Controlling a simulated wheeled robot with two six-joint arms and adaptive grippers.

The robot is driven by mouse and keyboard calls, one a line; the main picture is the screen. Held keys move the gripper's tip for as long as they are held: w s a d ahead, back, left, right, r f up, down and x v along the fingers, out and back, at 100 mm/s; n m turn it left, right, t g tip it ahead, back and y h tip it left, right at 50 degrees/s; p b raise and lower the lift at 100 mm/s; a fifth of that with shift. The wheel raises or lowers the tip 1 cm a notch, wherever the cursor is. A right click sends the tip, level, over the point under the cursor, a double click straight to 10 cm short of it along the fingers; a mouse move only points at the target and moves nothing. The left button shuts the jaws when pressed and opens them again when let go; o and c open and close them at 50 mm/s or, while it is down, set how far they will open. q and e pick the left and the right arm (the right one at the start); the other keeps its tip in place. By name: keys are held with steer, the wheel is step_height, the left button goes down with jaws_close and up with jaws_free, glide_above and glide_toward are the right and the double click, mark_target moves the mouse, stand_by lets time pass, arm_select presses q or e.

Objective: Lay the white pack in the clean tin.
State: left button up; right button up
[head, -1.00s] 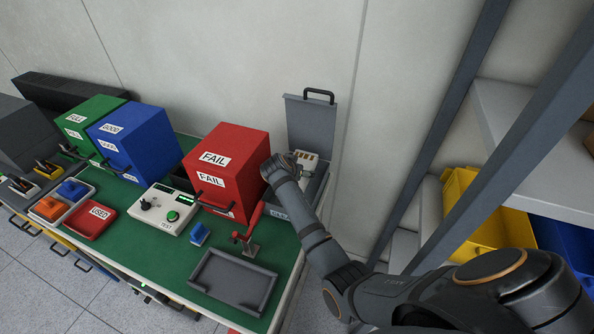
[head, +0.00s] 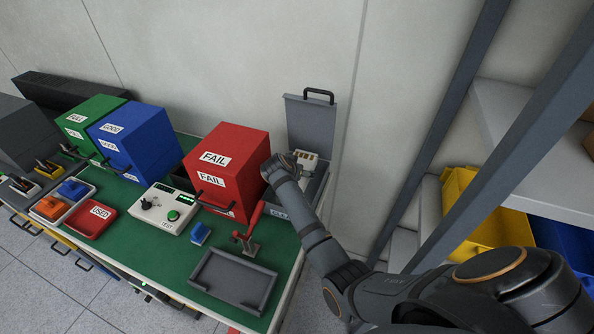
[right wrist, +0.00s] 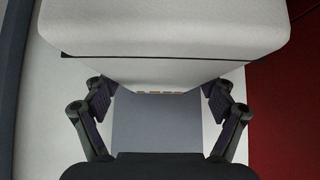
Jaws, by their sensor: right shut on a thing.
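The clean tin (head: 321,190) is a grey box at the table's far right corner. Its lid (head: 309,125) stands open at the back, and my arm partly covers its label. My right gripper (head: 284,166) is over the tin, shut on the white pack (head: 308,155), whose tan-marked end shows in front of the lid. In the right wrist view the white pack (right wrist: 165,35) fills the top, with the fingers (right wrist: 160,100) on either side. Whether the pack touches the tin's floor is hidden. My left gripper is not in view.
The red FAIL bin (head: 236,160) stands close left of the tin. A red-handled lever (head: 247,243) and an empty dark tray (head: 235,281) are nearer the front. A white test box (head: 164,211) and a red USED tray (head: 93,219) lie further left. The wall is behind.

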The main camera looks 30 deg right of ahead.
steer(key=shift+r, duration=0.15)
steer(key=shift+f+b, duration=2.5)
steer(key=shift+f, duration=1.15)
stand_by(0.4)
steer(key=shift+r, duration=0.1)
steer(key=o, duration=1.4)
steer(key=shift+o, duration=0.4)
step_height(320, 180, up, 10)
steer(key=shift+f, duration=0.1)
steer(key=shift+s, duration=0.1)
